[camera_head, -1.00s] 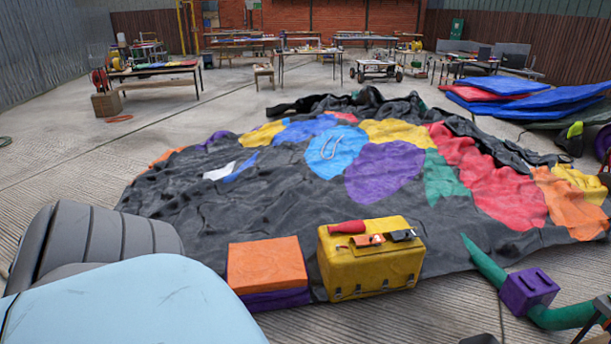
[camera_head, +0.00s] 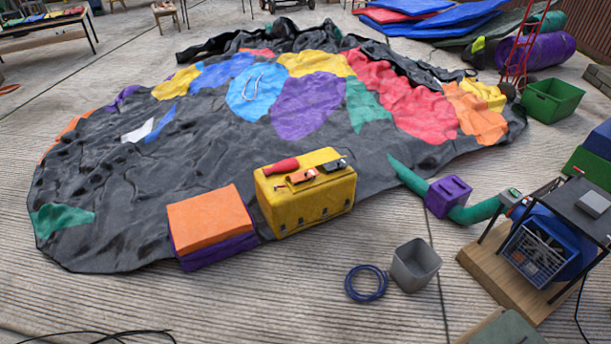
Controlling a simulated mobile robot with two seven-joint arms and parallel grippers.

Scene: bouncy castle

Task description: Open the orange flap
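An orange flap (camera_head: 209,219) covers the top and front of a purple block (camera_head: 218,252) on the near edge of the deflated castle sheet. It lies flat and looks closed. A yellow box (camera_head: 307,205) stands close to its right, with a red tool (camera_head: 281,165) and small orange and dark items on top. The dark castle sheet (camera_head: 120,200) spreads behind them with coloured patches, including an orange patch (camera_head: 474,117) at the right. Neither of my grippers shows in the head view.
A blue coiled hose (camera_head: 366,283) and grey bucket (camera_head: 415,266) lie on the floor at front right. A green tube with a purple block (camera_head: 447,197) and a blower on a wooden base (camera_head: 478,262) stand further right. The floor in front of the flap is clear.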

